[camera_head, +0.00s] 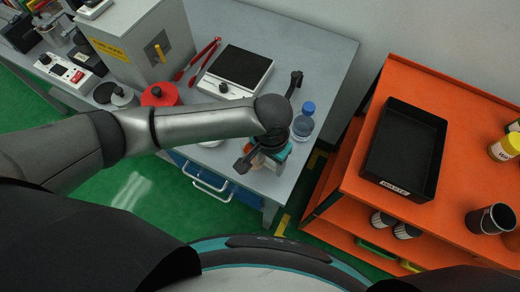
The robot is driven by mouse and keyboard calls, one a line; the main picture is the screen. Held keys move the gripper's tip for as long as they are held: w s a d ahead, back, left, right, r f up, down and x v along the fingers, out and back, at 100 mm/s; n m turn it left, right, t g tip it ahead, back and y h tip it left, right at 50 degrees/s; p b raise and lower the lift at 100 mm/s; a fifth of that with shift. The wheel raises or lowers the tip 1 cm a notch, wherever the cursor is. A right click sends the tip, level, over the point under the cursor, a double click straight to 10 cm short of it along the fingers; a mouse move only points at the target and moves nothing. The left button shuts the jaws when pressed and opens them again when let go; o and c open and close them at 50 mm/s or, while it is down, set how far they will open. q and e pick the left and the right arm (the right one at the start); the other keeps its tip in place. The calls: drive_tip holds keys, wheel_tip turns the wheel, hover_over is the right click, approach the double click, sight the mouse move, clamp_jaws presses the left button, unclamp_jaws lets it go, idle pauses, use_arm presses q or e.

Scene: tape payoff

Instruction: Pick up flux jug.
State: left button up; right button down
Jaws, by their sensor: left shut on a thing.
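My left arm reaches in from the left over the grey bench. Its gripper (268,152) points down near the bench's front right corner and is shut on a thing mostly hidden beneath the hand. Only small teal and orange-tan bits show around the fingers, so I cannot tell whether this is the flux jug or whether it is off the bench top. A clear bluish bottle with a blue cap (304,121) stands upright on the bench just right of the hand. No label on it can be read. My right gripper is not in view.
A black-topped scale (240,68), red tongs (204,61), a red round object (160,94) and a grey box (137,40) are on the bench. Right, across a gap, an orange cart (358,170) bears a black tray (404,150), a dark cup (490,219) and a yellow-lidded jar (506,146).

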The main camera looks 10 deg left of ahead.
use_arm(q)
clamp_jaws()
drive_tip(key=shift+r, duration=0.1)
wheel_tip(320, 180, up, 20)
drive_tip(key=p, duration=0.4)
idle(1.1)
idle(2.8)
